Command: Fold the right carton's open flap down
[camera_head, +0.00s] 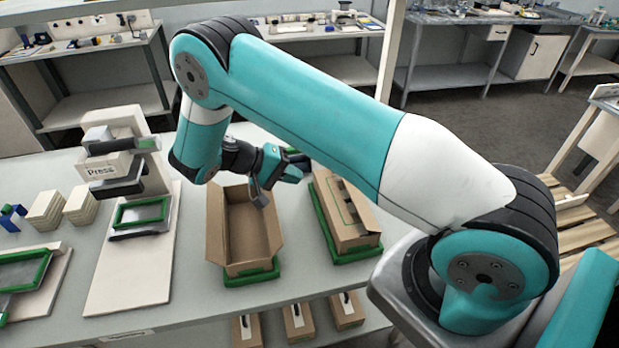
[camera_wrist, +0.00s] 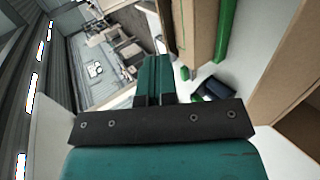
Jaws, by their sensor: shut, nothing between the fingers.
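The right carton (camera_head: 348,222) is brown and sits in a green frame on the table, partly hidden behind my arm. Its top shows brown panels with a dark slot and a green line; I cannot tell how far its flap stands up. The left carton (camera_head: 236,232) stands open beside it, its flaps spread outward. My gripper (camera_head: 296,160) is above the far ends of the cartons, between them and apart from both. In the wrist view its teal fingers (camera_wrist: 153,80) are together and empty. Brown carton walls (camera_wrist: 202,30) show just beyond them.
A press (camera_head: 118,165) stands at the left on a pale board, with a green frame (camera_head: 140,213) before it. Stacked tan blocks (camera_head: 45,210) lie further left. Small boxes (camera_head: 298,320) stand below the front edge. Bare table lies between the press board and left carton.

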